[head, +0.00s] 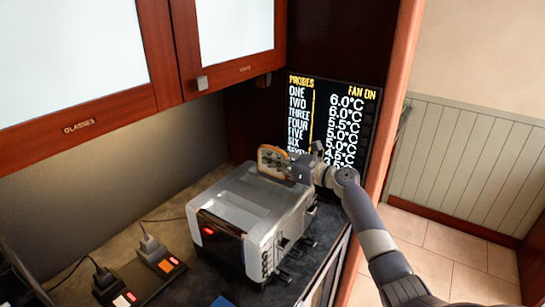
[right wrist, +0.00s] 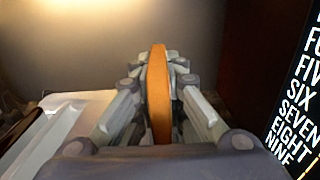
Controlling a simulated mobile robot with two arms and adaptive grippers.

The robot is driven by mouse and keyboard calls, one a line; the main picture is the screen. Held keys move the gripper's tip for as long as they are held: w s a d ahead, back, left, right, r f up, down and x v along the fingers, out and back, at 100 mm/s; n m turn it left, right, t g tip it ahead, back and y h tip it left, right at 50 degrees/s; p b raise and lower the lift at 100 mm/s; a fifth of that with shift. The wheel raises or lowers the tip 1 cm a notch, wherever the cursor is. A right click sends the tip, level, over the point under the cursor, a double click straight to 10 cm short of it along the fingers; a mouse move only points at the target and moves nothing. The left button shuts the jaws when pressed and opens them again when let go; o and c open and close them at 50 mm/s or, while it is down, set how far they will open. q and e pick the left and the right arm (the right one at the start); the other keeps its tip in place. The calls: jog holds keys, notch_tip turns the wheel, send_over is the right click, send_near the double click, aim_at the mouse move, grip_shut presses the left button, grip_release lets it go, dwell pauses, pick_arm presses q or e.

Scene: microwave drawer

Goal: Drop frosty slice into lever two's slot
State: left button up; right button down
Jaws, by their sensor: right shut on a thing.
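My right gripper (head: 296,168) is shut on a brown bread slice (head: 270,156) and holds it above the far end of the silver toaster (head: 240,197). In the right wrist view the slice (right wrist: 158,100) stands edge-on and upright between the fingers. Frost on it cannot be made out. Dark levers (head: 282,274) stick out from the toaster's right side; their numbers are not readable. The slots in the toaster's top are not clear from here. My left gripper is not in view.
A dark display (head: 330,120) listing probe temperatures stands behind my right gripper. Wooden cabinets (head: 235,70) hang above the counter. Two small dark devices with plugs (head: 160,258) (head: 115,290) sit left of the toaster. A blue item (head: 222,301) shows at the bottom edge.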

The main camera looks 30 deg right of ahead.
aim_at(274, 176)
jog(key=shift+p, duration=0.45)
dwell(0.8)
jog(key=shift+f+b, duration=1.05)
jog(key=shift+f, duration=0.35)
jog(key=c, duration=1.6)
grip_release()
jog(key=shift+o, duration=0.2)
jog(key=shift+s+f, duration=0.1)
jog(key=shift+f, duration=0.05)
jog(key=shift+s+d+f, duration=0.1)
jog(key=shift+s, duration=0.2)
jog(key=v, duration=1)
jog(key=shift+s+d+r, duration=0.2)
jog(key=shift+r, duration=0.05)
jog(key=shift+s+r, duration=0.1)
jog(key=shift+s, duration=0.2)
